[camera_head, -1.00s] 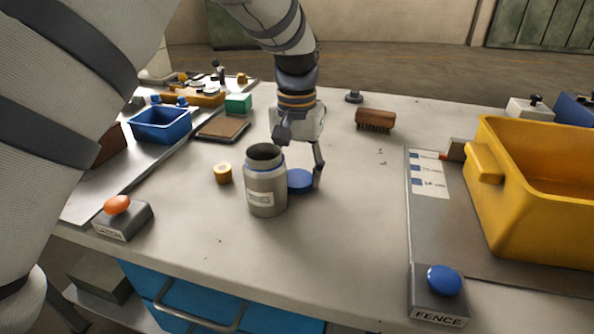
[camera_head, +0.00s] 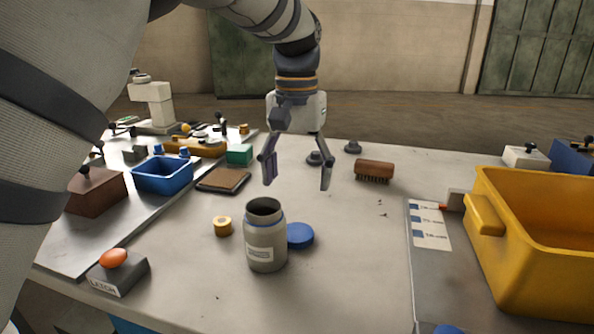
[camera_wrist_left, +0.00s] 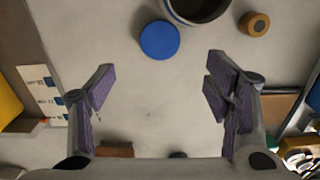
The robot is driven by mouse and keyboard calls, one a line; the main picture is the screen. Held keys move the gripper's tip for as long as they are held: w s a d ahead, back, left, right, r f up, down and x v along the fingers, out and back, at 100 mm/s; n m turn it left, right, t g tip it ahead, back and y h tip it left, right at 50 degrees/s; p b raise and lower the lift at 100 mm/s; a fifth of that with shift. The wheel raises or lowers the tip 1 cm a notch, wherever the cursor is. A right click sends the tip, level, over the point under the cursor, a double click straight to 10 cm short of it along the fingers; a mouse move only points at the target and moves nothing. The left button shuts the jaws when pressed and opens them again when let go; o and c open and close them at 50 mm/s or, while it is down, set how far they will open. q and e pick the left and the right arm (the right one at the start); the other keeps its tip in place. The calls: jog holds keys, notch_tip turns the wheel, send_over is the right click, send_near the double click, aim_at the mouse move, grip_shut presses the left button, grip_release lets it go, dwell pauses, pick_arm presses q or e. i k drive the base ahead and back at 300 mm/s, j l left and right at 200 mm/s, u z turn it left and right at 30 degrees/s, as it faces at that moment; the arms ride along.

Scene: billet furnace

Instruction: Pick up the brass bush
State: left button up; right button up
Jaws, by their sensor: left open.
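The brass bush (camera_head: 222,226) is a small yellow ring with a dark hole. It stands on the table left of the open grey jar (camera_head: 265,245), with a gap between them. In the left wrist view the bush (camera_wrist_left: 254,23) is at the top right, beside the jar's mouth (camera_wrist_left: 198,8). My left gripper (camera_head: 298,183) is open and empty, raised above the table behind the jar. The bush is outside its fingers, which also show in the left wrist view (camera_wrist_left: 163,92). My right gripper is not in view.
A blue lid (camera_head: 300,236) lies just right of the jar. A brush (camera_head: 374,170), a brown pad (camera_head: 222,180) and a blue bin (camera_head: 163,175) lie farther back. A large yellow crate (camera_head: 485,215) stands right.

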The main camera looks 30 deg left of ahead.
aim_at(223, 228)
jog(key=k, duration=1)
